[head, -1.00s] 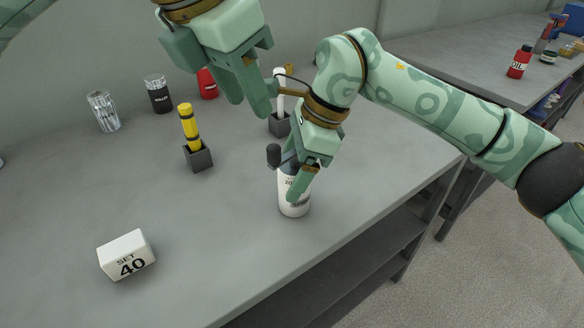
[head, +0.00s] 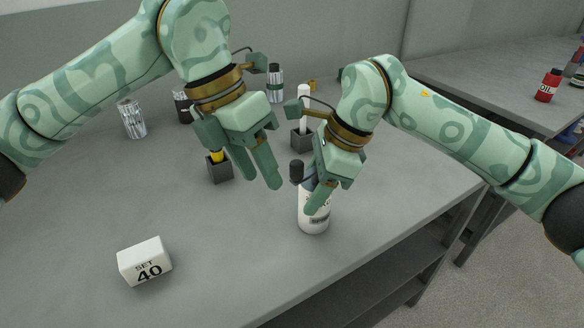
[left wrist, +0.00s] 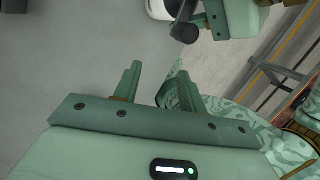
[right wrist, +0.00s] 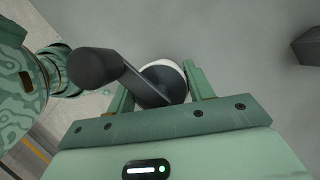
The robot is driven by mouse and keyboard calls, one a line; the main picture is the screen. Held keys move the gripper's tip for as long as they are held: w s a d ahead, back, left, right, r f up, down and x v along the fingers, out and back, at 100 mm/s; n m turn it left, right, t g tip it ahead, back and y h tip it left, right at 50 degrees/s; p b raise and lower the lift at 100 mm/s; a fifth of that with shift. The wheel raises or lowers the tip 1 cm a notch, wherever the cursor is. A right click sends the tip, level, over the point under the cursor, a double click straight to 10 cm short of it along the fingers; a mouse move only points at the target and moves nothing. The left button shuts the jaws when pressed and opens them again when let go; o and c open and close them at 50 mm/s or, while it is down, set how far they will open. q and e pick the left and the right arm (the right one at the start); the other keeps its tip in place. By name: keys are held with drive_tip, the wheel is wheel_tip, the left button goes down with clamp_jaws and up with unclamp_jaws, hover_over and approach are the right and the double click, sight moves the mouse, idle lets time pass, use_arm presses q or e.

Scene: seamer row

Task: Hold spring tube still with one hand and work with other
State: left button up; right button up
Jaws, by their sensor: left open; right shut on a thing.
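The spring tube, a white bottle-like cylinder (head: 314,218) with a dark top and a dark crank knob (head: 297,171), stands upright on the grey bench. My right gripper (head: 313,192) is shut on its upper part. In the right wrist view the white body (right wrist: 165,72) sits between the fingers, and the dark crank (right wrist: 95,68) sticks out to the left. My left gripper (head: 252,172) is open and empty, left of the tube and apart from it. In the left wrist view the tube (left wrist: 160,8) and knob (left wrist: 185,33) are beyond the fingers, at the top edge.
A white block marked SET 40 (head: 145,262) lies at front left. A dark holder (head: 219,172) with a yellow tool stands behind my left gripper; another dark holder (head: 302,139) has a white tool. Several cans, including a silver one (head: 132,120), stand at the back.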

use_arm(q)
drive_tip(key=a+f+m+g+h, duration=0.1)
drive_tip(key=a+f+h, duration=0.1)
drive_tip(key=h, duration=0.1)
drive_tip(key=s+a+f+m+g+h, duration=0.1)
drive_tip(key=a+f+h, duration=0.1)
drive_tip(key=f+h, duration=0.1)
drive_tip(key=s+a+f+m+g+h, duration=0.1)
drive_tip(key=f+g+h, duration=0.1)
drive_tip(key=f, duration=0.1)
drive_tip(key=shift+a+f+h, duration=0.25)
drive_tip(key=shift+a+h, duration=0.15)
wheel_tip(320, 180, up, 4)
drive_tip(key=w+a+m+t+h, duration=0.2)
drive_tip(key=w+a+m+h, duration=0.1)
drive_tip(key=m+h, duration=0.1)
drive_tip(key=m+t+h, duration=0.1)
drive_tip(key=m+t, duration=0.1)
drive_tip(key=m, duration=0.2)
approach(307, 173)
drive_tip(key=s+d+r, duration=0.2)
drive_tip(key=d, duration=0.5)
drive_tip(key=shift+w+a, duration=0.1)
drive_tip(key=shift+w, duration=0.05)
clamp_jaws()
